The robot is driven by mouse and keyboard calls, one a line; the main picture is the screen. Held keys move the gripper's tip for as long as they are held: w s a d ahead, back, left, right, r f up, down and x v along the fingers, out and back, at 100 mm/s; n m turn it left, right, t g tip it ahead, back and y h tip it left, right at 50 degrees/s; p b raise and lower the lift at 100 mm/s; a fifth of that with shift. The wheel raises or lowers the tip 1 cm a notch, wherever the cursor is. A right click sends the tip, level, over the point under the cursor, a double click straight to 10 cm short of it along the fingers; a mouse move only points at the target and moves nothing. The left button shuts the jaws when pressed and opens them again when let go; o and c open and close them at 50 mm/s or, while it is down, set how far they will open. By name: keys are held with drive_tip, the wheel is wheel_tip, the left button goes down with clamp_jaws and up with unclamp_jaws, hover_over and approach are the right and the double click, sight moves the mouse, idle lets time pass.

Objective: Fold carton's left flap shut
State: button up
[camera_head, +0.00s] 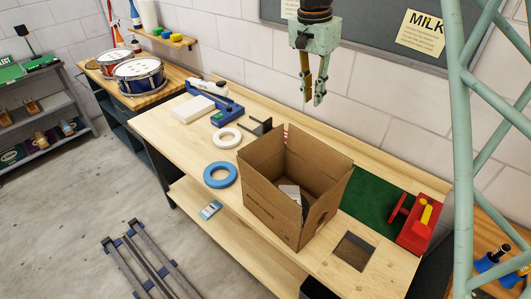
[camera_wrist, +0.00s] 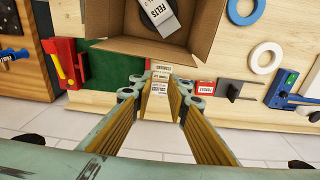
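The brown cardboard carton (camera_head: 268,208) stands on the wooden bench with its top open. Its left flap (camera_head: 261,155) stands up, as do the other flaps I can make out. A pale box and something dark lie inside it. In the wrist view the carton (camera_wrist: 122,48) is at the top, with a grey box lettered FELTS (camera_wrist: 157,14) inside. My gripper (camera_head: 313,98) hangs above and behind the carton, clear of it. In the wrist view my gripper (camera_wrist: 161,88) shows its two fingers apart with nothing held between them.
A blue tape roll (camera_head: 220,175) and a white roll (camera_head: 228,138) lie left of the carton, with a dark bracket (camera_head: 260,127) behind. A red vise (camera_head: 418,230) and green mat (camera_head: 371,203) are at right. A square hole (camera_head: 353,251) opens in the bench front.

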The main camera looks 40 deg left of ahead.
drive_tip(key=g+p, duration=0.1)
hover_over(266, 160)
drive_tip(key=a, duration=0.2)
wheel_tip(266, 160, down, 11)
drive_tip(key=shift+w+a+r+m+h, duration=0.1)
drive_tip(key=shift+w+r+m+h, duration=0.05)
drive_tip(key=shift+w+m+h, duration=0.2)
drive_tip(key=shift+s+d+f+p, duration=0.1)
drive_tip(key=shift+d+f+p, duration=0.2)
drive_tip(key=shift+f, duration=1.95)
drive_tip(key=shift+d+f+p, duration=0.25)
drive_tip(key=shift+f+p, duration=0.05)
drive_tip(key=shift+f, duration=2)
drive_tip(key=shift+s+d+f+p, duration=0.1)
drive_tip(key=shift+d+f+p, duration=0.2)
drive_tip(key=shift+f, duration=1.95)
drive_tip(key=shift+c, duration=0.3)
clamp_jaws()
